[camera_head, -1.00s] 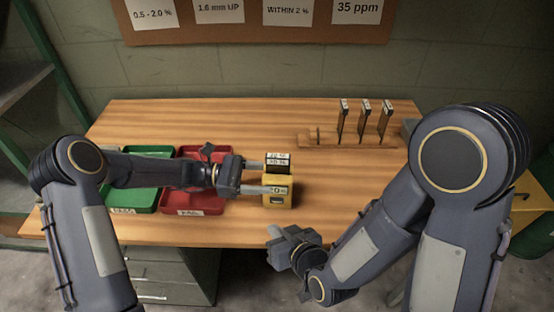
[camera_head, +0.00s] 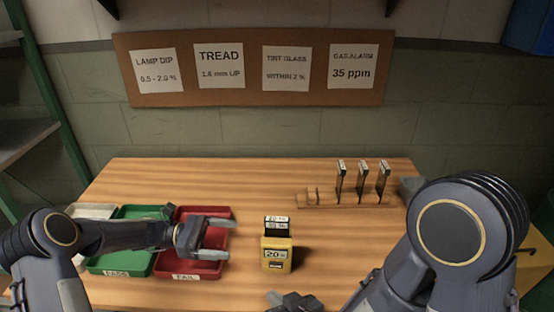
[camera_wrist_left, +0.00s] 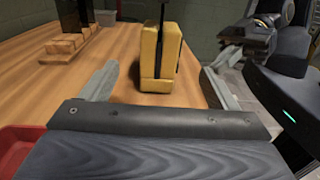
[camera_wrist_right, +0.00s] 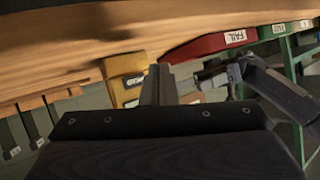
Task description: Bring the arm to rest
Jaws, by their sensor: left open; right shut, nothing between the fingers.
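My left gripper (camera_head: 218,238) is open and empty above the red tray (camera_head: 184,276) labelled FAIL. Its two fingers show apart in the left wrist view (camera_wrist_left: 165,85). The yellow device (camera_head: 277,256) stands upright on the table to the right of it, with a display reading about 20 and a dark labelled piece (camera_head: 277,224) in its top. A gap separates the fingers from the device. My right gripper (camera_head: 292,300) is low at the table's front edge, partly cut off by the frame. In the right wrist view its fingers (camera_wrist_right: 158,85) are together with nothing between them.
A green tray (camera_head: 106,270) labelled PASS and a pale tray (camera_head: 92,210) stand at the left. A wooden rack (camera_head: 318,199) with several upright dark gauges (camera_head: 362,178) is at the back right. A board (camera_head: 250,98) with paper notices hangs on the wall. The table's centre back is clear.

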